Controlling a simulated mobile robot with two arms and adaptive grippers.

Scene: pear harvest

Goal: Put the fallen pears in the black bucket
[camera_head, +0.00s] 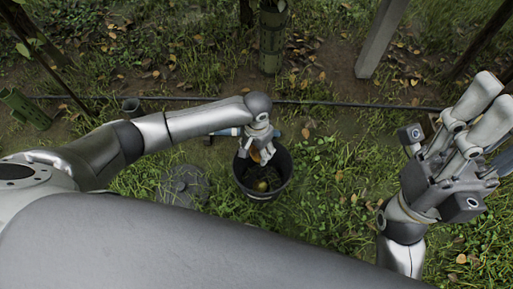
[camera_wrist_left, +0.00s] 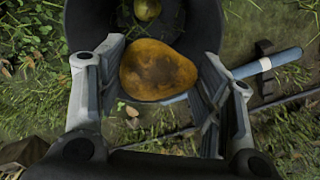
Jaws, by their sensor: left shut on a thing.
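The black bucket (camera_head: 282,178) stands upright on the grass near the middle of the head view. My left gripper (camera_head: 258,148) points down over its far side, shut on a brown-orange pear. In the left wrist view this pear (camera_wrist_left: 158,70) sits between the two fingers of my left gripper (camera_wrist_left: 160,72), over the bucket's rim. A yellow-green pear (camera_head: 262,185) lies inside the bucket; it also shows in the left wrist view (camera_wrist_left: 147,9). My right gripper (camera_head: 480,120) is raised at the right, away from the bucket; its jaw opening is unclear.
A blue-handled object (camera_wrist_left: 270,63) lies behind the bucket. A grey round lid-like disc (camera_head: 183,185) lies on the grass left of it. A dark hose (camera_head: 345,104) crosses the ground behind, with a pale post (camera_head: 380,40) beyond. Grass right of the bucket is mostly clear.

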